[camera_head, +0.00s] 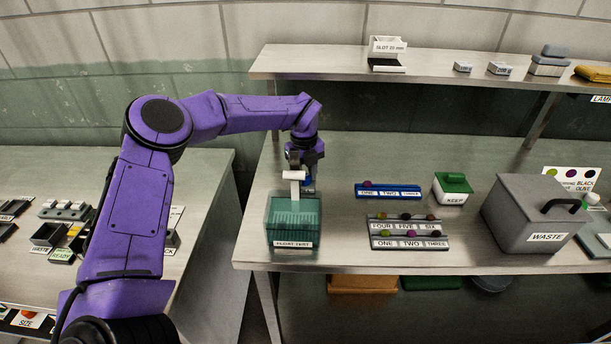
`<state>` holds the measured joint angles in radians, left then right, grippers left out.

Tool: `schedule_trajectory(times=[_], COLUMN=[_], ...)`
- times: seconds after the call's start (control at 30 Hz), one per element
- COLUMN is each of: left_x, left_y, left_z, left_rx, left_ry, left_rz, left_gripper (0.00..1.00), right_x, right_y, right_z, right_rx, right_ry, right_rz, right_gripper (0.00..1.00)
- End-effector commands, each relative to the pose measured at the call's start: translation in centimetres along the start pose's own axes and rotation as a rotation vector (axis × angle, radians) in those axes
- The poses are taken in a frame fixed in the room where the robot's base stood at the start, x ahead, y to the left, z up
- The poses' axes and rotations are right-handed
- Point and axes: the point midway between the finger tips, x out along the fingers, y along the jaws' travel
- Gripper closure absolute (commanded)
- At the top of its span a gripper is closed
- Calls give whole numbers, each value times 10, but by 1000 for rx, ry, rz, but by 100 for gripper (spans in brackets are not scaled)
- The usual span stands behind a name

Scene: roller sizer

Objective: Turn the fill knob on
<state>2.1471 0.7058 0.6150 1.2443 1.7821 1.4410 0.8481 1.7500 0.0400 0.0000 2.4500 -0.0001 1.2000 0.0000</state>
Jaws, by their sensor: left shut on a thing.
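A teal tank (293,222) labelled FLOAT TEST stands near the left front of the right-hand bench. A white tap-like fitting (294,177) rises at it, with a horizontal top piece and a narrow stem going down to the tank. My left gripper (302,172) reaches down right at this fitting, pointing downward, and is shut on what appears to be the fill knob. The knob itself is mostly hidden by the gripper and fitting, so its turn position cannot be told. My right gripper is not in view.
Right of the tank are a blue rack (388,191), a grey tray of coloured balls (408,232), a green-lidded KEEP box (452,188) and a grey WASTE bin (530,215). A shelf (330,63) runs above behind the gripper. Bare bench lies between tank and racks.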

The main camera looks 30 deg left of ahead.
Motion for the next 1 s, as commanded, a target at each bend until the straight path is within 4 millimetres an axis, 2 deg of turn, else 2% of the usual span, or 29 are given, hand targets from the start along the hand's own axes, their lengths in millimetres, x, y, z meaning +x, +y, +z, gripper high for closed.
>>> schedule_trajectory(times=[0.5, 1.0], left_x=[-2, -1], left_y=[0, 0], left_z=[1, 1], left_rx=[449, 652], left_ry=[11, 17], left_rz=[-3, -3], left_gripper=[95, 95], right_x=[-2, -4], right_y=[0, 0], right_z=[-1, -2], right_rx=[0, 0], right_ry=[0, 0], right_rz=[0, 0], right_gripper=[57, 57])
